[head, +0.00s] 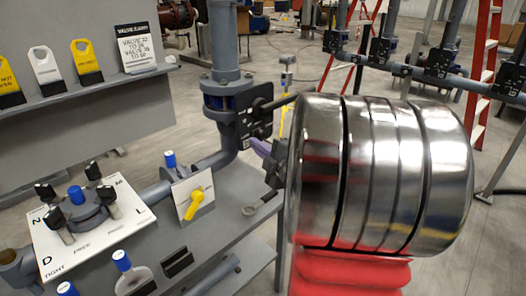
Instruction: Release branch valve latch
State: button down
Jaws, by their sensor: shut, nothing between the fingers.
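A grey branch valve (222,104) with a blue band stands on the vertical pipe at upper centre. A black latch-like block (258,122) is on its right side, and a dark lever (276,102) runs right from it until my arm covers it. My gripper (262,150), dark with a purplish part, shows just left of my large shiny arm link. It is shut and empty, a little below the black block in the picture. Whether it touches the block I cannot tell. The rest of the gripper is hidden behind my arm.
A grey bench holds a white dial plate (92,222) with black knobs, a yellow-handled plate (194,194) and a ring (264,203). Tags and a valve card (136,48) stand on the left panel. A pipe rack (420,72) and red ladder (484,70) are behind right.

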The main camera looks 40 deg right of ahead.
aim_at(259, 133)
jog(key=x, duration=0.4)
jog(key=shift+w, duration=0.2)
jog(key=shift+s+d+f, duration=0.1)
jog(key=shift+d+f, duration=0.15)
jog(key=shift+d, duration=0.75)
jog(key=shift+d+f, duration=0.25)
jog(key=shift+d, duration=0.75)
